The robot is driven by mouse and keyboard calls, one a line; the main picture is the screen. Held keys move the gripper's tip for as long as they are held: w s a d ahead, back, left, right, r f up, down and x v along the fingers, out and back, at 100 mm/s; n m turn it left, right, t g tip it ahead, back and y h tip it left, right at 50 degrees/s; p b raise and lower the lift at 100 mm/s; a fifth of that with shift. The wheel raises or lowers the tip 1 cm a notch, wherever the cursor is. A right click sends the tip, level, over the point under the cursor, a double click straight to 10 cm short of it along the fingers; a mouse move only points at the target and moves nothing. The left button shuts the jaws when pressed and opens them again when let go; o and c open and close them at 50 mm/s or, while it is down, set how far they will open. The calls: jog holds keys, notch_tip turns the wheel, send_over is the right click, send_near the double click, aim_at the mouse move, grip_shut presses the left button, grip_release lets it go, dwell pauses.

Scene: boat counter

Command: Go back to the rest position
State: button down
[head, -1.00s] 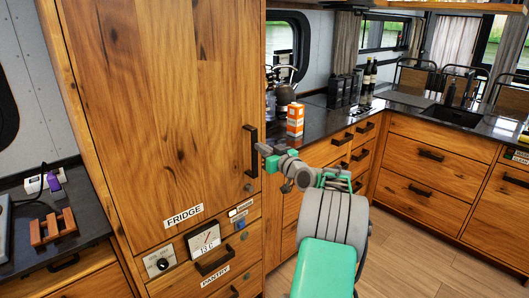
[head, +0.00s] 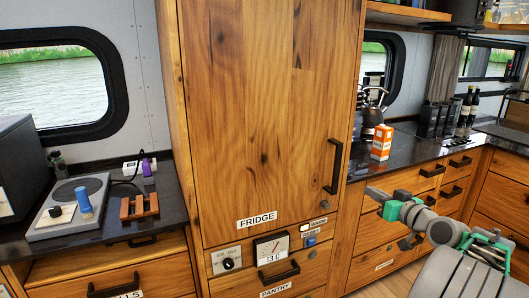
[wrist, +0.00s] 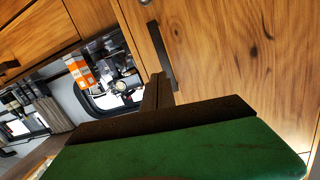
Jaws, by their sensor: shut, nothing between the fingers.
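My gripper (head: 372,192) is at the right of the head view, in front of the counter drawers, to the right of and a little below the fridge handle. It is shut and empty. In the wrist view its dark fingers (wrist: 158,92) are together, above the green gripper body. The fridge door (head: 265,110) is closed, and its black handle (head: 333,166) also shows in the wrist view (wrist: 161,55) just beyond the fingers. In the picture the fingertips appear apart from the handle. Part of my arm runs off the lower right edge.
An orange and white box (head: 381,142) and a kettle (head: 371,115) stand on the right counter. Dark bottles (head: 467,108) stand farther back. The pantry drawer (head: 280,276) is closed.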

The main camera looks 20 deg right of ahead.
jog(key=s+f+m+g, duration=0.2)
jog(key=s+f+g, duration=0.2)
jog(key=f, duration=0.6)
jog(key=s+f+m+g, duration=0.3)
jog(key=s+f, duration=0.1)
jog(key=f, duration=0.5)
jog(key=s+a+f+m+g, duration=0.2)
jog(key=s+a+f+g, duration=0.2)
jog(key=s+f, duration=0.35)
jog(key=s+a+r+g+y+p, duration=0.1)
jog(key=s+a+r+g, duration=0.2)
jog(key=a, duration=0.6)
jog(key=s+a+r+g+p, duration=0.25)
jog(key=s+a, duration=0.25)
jog(key=a, duration=0.4)
jog(key=w+a+r+n+t, duration=0.1)
jog(key=w+a+r+n, duration=0.1)
jog(key=a, duration=0.4)
jog(key=w+a+r+n+t+p, duration=0.1)
jog(key=w+a+r+n, duration=0.2)
jog(key=a+r+n, duration=0.1)
jog(key=w+a+r+n+t+p, duration=0.1)
jog(key=w+a+r+n, duration=0.1)
jog(key=a, duration=0.7)
notch_tip(320, 180, up, 2)
jog(key=shift+w+r+n, duration=0.25)
jog(key=shift+w+n, duration=0.05)
jog(key=shift+n, duration=0.2)
jog(key=c, duration=2.2)
grip_release()
